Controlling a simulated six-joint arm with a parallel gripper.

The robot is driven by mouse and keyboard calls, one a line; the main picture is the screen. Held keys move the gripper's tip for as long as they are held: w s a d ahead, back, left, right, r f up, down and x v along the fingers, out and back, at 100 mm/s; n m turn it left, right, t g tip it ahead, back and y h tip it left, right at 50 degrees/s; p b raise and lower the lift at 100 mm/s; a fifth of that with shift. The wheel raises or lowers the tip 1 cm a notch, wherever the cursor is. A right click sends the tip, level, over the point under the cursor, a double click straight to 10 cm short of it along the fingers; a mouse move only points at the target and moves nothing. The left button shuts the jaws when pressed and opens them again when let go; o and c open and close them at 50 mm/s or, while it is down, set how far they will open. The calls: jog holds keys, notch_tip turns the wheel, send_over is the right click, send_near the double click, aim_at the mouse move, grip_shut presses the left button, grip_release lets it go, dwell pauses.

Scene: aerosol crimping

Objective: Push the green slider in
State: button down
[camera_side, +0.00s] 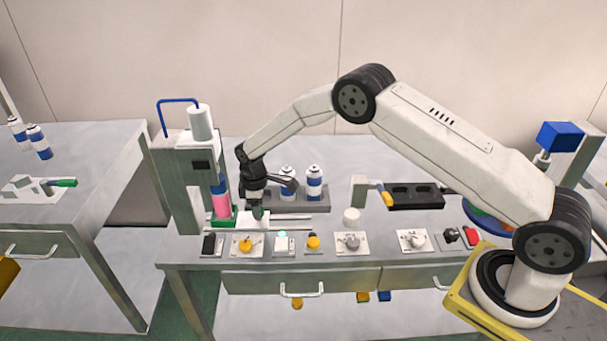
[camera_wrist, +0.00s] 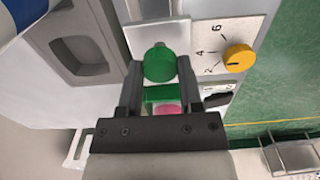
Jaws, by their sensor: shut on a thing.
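The green slider shows in the wrist view as a round green knob (camera_wrist: 159,62) with a green part behind it, on a pale plate. My gripper (camera_wrist: 160,75) is shut on the knob, one dark finger on each side. In the side view my gripper (camera_side: 257,213) points down at the white slide plate, just right of the press (camera_side: 185,190). A bit of pink shows between my fingers in the wrist view (camera_wrist: 166,108). My fingers hide part of the slider.
A yellow dial (camera_side: 246,244) and several switch panels line the bench front. Two blue and white cans (camera_side: 314,182) stand in a grey rack (camera_side: 300,202) behind my gripper. A black tray (camera_side: 416,197) lies farther right.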

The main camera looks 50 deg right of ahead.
jog(key=shift+w+a+r, duration=0.1)
jog(key=shift+w+a, duration=0.35)
jog(key=shift+w, duration=0.15)
jog(key=shift+a, duration=0.1)
jog(key=shift+c, duration=1.3)
grip_release()
jog(key=shift+r, duration=0.1)
jog(key=shift+r, duration=3.75)
jog(key=shift+s+r, duration=0.1)
